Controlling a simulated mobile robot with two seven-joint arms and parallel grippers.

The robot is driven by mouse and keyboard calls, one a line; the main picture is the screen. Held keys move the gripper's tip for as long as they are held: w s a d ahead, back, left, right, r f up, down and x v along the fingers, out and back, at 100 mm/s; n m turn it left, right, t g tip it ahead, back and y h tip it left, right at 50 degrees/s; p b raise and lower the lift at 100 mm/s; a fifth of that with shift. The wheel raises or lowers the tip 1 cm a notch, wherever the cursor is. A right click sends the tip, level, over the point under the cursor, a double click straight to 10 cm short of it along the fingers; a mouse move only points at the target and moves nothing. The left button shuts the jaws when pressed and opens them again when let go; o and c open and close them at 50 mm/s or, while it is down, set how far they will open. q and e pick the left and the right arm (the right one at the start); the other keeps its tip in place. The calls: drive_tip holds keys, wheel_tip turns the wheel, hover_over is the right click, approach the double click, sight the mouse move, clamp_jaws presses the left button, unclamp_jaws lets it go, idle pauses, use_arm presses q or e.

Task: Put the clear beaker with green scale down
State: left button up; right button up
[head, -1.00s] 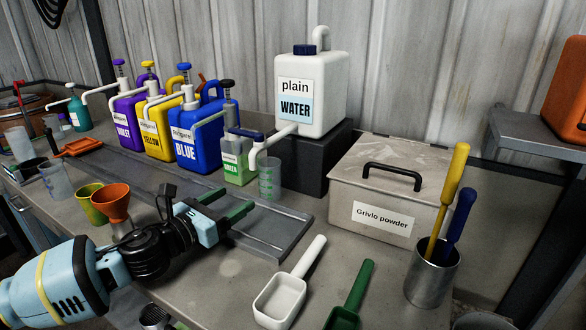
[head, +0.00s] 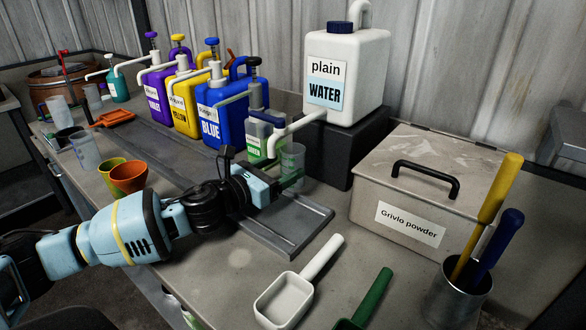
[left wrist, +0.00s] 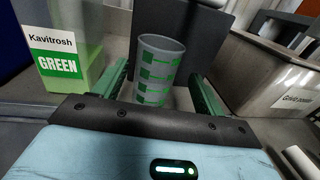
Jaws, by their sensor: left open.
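The clear beaker with green scale (head: 292,162) stands upright on the tray below the water spout in the head view. In the left wrist view, the beaker (left wrist: 158,70) shows its green marks between my two green fingers. My left gripper (head: 288,181) is open, with a finger on each side of the beaker. A gap shows beside the right finger; whether the left finger touches is unclear. The lower beaker is partly hidden by the gripper. My right gripper is not in view.
The green canister (head: 262,138) stands close left of the beaker. The white water container (head: 345,70) sits on a dark block (head: 350,150) behind it. The Grivlo powder box (head: 410,195) is to the right. The grey tray (head: 300,228) has bare room in front.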

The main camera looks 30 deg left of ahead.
sight(295, 158)
use_arm(q)
drive_tip(key=shift+a+p+x, duration=0.2)
drive_tip(key=shift+p+x, duration=0.1)
drive_tip(key=shift+x, duration=2.35)
drive_tip(key=shift+r, duration=0.15)
drive_tip(key=shift+c, duration=0.3)
drive_tip(key=c, duration=1)
